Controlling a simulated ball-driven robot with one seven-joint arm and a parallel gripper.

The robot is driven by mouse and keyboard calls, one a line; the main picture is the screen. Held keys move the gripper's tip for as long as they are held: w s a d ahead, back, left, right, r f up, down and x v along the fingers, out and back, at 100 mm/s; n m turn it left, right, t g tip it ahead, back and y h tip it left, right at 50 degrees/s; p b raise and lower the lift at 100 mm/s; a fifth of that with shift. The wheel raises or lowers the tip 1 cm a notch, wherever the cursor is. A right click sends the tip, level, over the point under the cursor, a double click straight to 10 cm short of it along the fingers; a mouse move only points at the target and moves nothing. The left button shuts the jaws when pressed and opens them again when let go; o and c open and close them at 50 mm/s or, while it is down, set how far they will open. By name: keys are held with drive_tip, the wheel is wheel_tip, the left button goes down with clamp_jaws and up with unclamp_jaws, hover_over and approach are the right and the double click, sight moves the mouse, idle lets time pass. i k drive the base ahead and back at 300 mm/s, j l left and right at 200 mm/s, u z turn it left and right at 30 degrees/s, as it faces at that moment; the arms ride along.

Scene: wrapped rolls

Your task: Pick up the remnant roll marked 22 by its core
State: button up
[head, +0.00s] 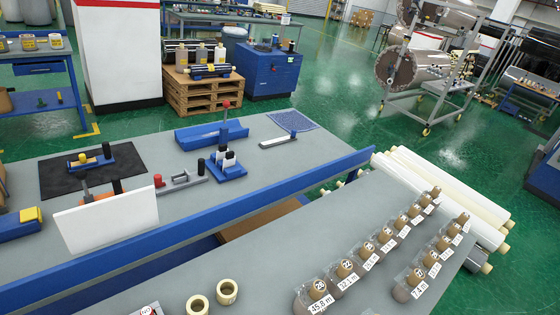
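The remnant roll marked 22 (344,279) stands upright on the grey table at the lower right of the head view. Its brown core sticks up, with a round white tag reading 22 and a white label that seems to read 22.1 m. It is second from the front in its row. A roll with a tag that looks like 26 (305,300) stands close in front of it, to the lower left, and more rolls follow behind it. My gripper is not in view.
A second row of rolls (402,288) stands to the right. A long blue rail (200,232) borders the grey table (265,268). Cream rolls (450,190) lie beyond its far end. Bare tabletop lies left of the rows.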

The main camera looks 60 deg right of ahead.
sight(338, 275)
drive_tip(key=j+z, duration=0.1)
drive_tip(key=z, duration=1.95)
drive_tip(key=i+l+u, duration=0.45)
drive_tip(key=l, duration=0.25)
drive_tip(key=l+u, duration=0.25)
drive_tip(key=l, duration=0.15)
drive_tip(key=i+l+u, duration=0.2)
drive_tip(key=l, duration=0.25)
drive_tip(key=l+u, duration=0.25)
drive_tip(key=l, duration=0.2)
drive_tip(key=i, duration=0.05)
